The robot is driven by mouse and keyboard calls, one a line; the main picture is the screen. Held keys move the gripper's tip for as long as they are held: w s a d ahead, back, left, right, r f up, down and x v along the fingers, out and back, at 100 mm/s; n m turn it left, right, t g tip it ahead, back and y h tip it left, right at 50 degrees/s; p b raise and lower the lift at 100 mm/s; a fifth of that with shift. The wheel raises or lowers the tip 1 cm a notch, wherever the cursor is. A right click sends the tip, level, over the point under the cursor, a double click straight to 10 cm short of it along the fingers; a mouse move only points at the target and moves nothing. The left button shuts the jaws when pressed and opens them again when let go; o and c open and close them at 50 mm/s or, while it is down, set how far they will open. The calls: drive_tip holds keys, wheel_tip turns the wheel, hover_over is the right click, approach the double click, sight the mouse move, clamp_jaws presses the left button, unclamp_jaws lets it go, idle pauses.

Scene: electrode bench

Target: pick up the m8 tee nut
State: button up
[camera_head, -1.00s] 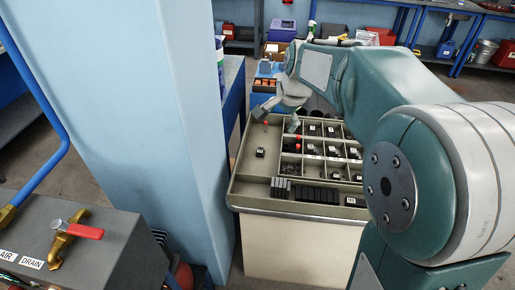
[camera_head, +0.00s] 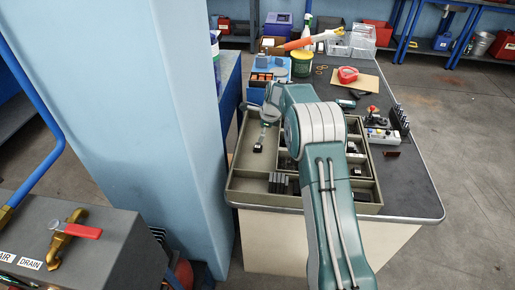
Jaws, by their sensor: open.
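The tray (camera_head: 240,186) is a grey-green divided box at the bench's near left. A small dark piece with a pale mark (camera_head: 258,148) lies alone in its left compartment. Several dark blocks (camera_head: 278,183) stand in a row in the front part. I cannot tell by looks which piece is the M8 tee nut. My gripper (camera_head: 262,132) is open, pointing down over the left compartment, just above and behind the lone dark piece. Whether it touches the piece is too small to tell. My arm hides much of the tray's middle and right compartments.
Orange-topped bins (camera_head: 262,78) stand behind. A blue pillar (camera_head: 130,110) rises close on the left.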

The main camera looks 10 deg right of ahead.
sight(258, 145)
drive_tip(key=x, duration=0.8)
drive_tip(key=shift+w+f, duration=0.1)
drive_tip(key=shift+f, duration=0.25)
clamp_jaws()
